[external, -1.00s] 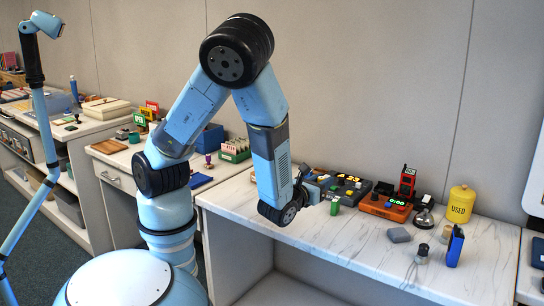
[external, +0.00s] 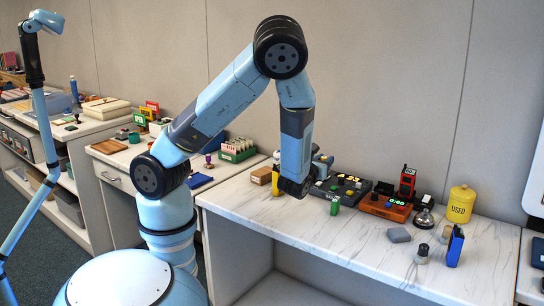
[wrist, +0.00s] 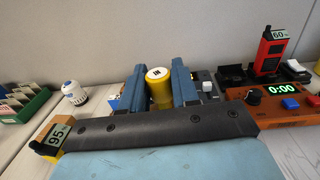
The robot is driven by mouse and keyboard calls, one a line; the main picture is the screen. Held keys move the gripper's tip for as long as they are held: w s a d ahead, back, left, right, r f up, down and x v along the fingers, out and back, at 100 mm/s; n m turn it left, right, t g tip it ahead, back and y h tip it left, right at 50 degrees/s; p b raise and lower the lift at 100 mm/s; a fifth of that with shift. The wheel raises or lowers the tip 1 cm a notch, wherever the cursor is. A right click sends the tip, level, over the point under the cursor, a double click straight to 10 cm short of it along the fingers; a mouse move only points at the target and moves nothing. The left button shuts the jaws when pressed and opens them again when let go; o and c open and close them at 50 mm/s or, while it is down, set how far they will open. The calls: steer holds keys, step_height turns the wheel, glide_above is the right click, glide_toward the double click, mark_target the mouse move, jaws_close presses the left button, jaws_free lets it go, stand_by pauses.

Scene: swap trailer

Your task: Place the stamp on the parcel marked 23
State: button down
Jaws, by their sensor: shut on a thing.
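My gripper (wrist: 157,86) is shut on a yellow cylinder (wrist: 159,92) with a pale round top and a small dark mark, held between its two blue fingers in the wrist view. It looks like the stamp, but I cannot be sure. In the external view my gripper (external: 321,165) is partly hidden behind my wrist, above the white counter near the back wall, and the held thing is not clear. A small brown box (external: 262,175) on the counter to the left may be a parcel. I can read no 23 anywhere.
An orange device (wrist: 262,112) reading 0:00 and a red block marked 60 (wrist: 273,52) are right. A dark panel (external: 343,190) lies below my gripper.

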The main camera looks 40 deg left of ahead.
steer(key=w+a+n+y, duration=0.1)
steer(key=w+a+y, duration=0.1)
steer(key=w+a, duration=0.55)
steer(key=w+a+n+y, duration=0.1)
steer(key=w+a, duration=0.3)
steer(key=a, duration=0.7)
steer(key=w+a+n+y, duration=0.1)
steer(key=w+a+y, duration=0.1)
steer(key=w+a, duration=0.6)
steer(key=s+a+r+n+g+y, duration=0.1)
steer(key=s+a+n+g+y, duration=0.55)
steer(key=s+a, duration=0.35)
steer(key=s+a+r+n+g+y, duration=0.1)
steer(key=s+a+n+g+y, duration=0.55)
steer(key=a, duration=0.55)
steer(key=s+d+f+n+g+h, duration=0.15)
steer(key=s+n+g+h, duration=0.35)
steer(key=s+g, duration=0.5)
steer(key=s+f+n+g+h, duration=0.3)
steer(key=s+n+g, duration=0.4)
steer(key=s+g, duration=0.35)
steer(key=s+d+f+n+h, duration=0.2)
steer(key=d+f+n+h, duration=0.1)
steer(key=d+n+h, duration=1.55)
step_height(320, 180, up, 4)
steer(key=n+t+h, duration=1)
steer(key=t, duration=1.1)
glide_above(259, 173)
steer(key=shift+d+f, duration=0.15)
steer(key=shift+f, duration=3.2)
